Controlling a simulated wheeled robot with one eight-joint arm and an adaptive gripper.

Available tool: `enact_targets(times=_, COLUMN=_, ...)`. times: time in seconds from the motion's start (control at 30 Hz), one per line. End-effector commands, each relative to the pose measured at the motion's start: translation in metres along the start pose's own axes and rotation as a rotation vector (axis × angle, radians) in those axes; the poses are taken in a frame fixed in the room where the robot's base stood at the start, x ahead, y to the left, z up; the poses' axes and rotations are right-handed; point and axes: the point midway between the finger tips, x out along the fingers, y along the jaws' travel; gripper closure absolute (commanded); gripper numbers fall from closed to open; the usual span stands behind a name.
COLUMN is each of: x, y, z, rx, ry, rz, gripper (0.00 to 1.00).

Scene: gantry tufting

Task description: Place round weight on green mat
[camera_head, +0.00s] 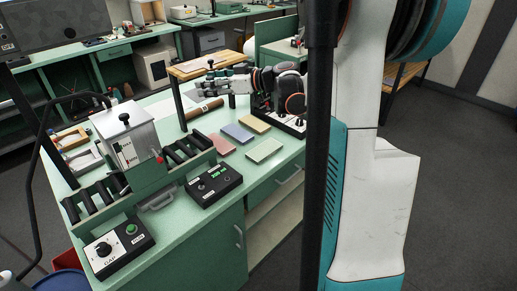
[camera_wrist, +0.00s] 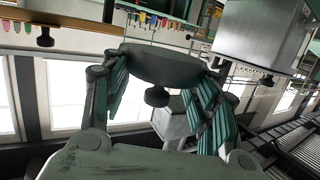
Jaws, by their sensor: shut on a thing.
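The round weight (camera_wrist: 165,65) is a dark grey-green disc with a small black knob, seen close up in the wrist view. My gripper (camera_wrist: 155,78) is shut on it, with one finger at each side of the disc. In the head view my gripper (camera_head: 213,80) is above the back part of the green table, beyond the mats; the weight is too small there to make out well. The green mat (camera_head: 264,150) is a pale flat square near the table's right edge. Nothing lies on it. My gripper is apart from it, up and left in the picture.
Pink (camera_head: 221,144), blue (camera_head: 237,133) and tan (camera_head: 254,122) mats lie beside the green one. A brown roller (camera_head: 205,108) and a small wooden shelf (camera_head: 205,68) are behind. A white machine (camera_head: 128,135) stands left.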

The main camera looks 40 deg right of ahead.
Motion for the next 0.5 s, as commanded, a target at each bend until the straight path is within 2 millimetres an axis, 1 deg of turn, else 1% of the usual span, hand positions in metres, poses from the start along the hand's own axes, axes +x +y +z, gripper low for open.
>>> enact_targets(times=0.03, x=-0.020, y=0.022, z=0.016, rx=0.006, ry=0.002, rz=0.027, gripper=0.89)
enact_targets(times=0.1, x=-0.043, y=0.044, z=0.035, rx=0.011, ry=0.003, rz=0.052, gripper=0.89)
enact_targets(times=0.2, x=-0.074, y=0.069, z=0.058, rx=0.017, ry=0.005, rz=0.082, gripper=0.89)
enact_targets(times=0.33, x=-0.105, y=0.089, z=0.081, rx=0.022, ry=0.007, rz=0.109, gripper=0.89)
enact_targets(times=0.4, x=-0.117, y=0.096, z=0.089, rx=0.023, ry=0.008, rz=0.119, gripper=0.89)
enact_targets(times=0.5, x=-0.126, y=0.101, z=0.098, rx=0.024, ry=0.009, rz=0.127, gripper=0.89)
